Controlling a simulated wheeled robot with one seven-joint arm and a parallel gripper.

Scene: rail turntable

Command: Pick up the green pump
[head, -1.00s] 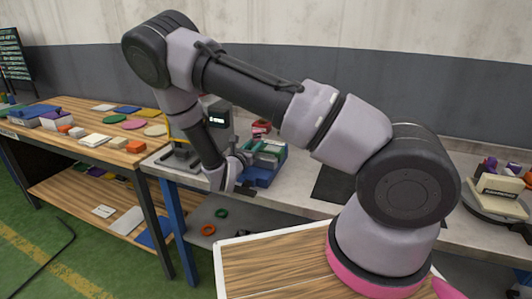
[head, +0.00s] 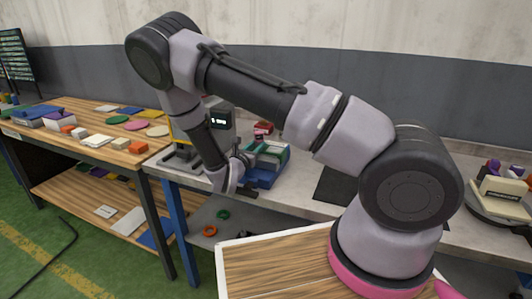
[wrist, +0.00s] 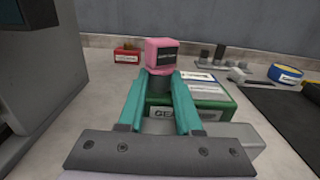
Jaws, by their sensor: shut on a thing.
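The green pump (wrist: 180,112) shows in the wrist view as a green block with lettering starting "GEAR" and a pale label on top. My gripper (wrist: 158,84) has two teal fingers shut on it, around a dark upright part. The fingers hide part of the green block. In the head view my gripper (head: 247,192) is low at the bench's front side, and green shows at the blue tray (head: 262,180) beside it. I cannot tell whether the pump is clear of its support.
A pink labelled block (wrist: 159,54) stands just beyond the fingertips. A grey device (head: 218,120) stands left of the tray. A dark mat (head: 335,184) lies to the right.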

